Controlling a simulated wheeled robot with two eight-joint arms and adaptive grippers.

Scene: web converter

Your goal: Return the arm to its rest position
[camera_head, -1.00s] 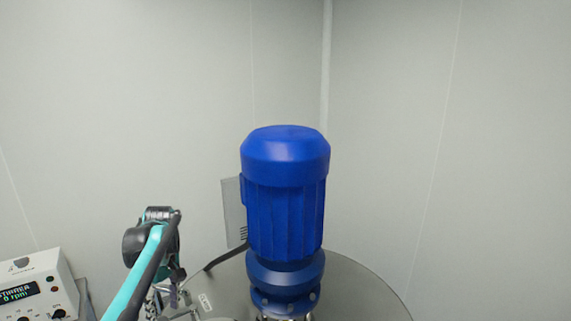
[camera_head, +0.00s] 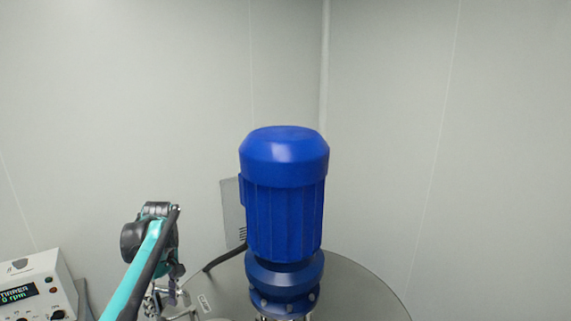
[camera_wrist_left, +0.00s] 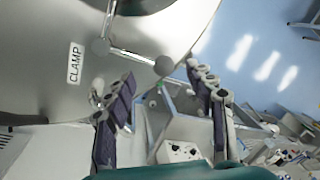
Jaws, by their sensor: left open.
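My left arm comes in from the lower left in the head view, with its wrist beside the blue motor. The left gripper (camera_wrist_left: 165,105) shows in the left wrist view with its two dark-padded fingers spread apart and nothing between them. A metal vessel with a CLAMP label (camera_wrist_left: 75,62) and a clamp handle (camera_wrist_left: 128,53) is beyond the fingers. In the head view the gripper's fingers are mostly hidden behind the arm. My right gripper is in neither view.
A blue motor (camera_head: 285,210) stands upright on the round metal lid (camera_head: 362,290). A white control box (camera_head: 38,285) with a display reading 0 rpm is at the lower left. Pale walls stand behind. Several items lie at the right of the wrist view.

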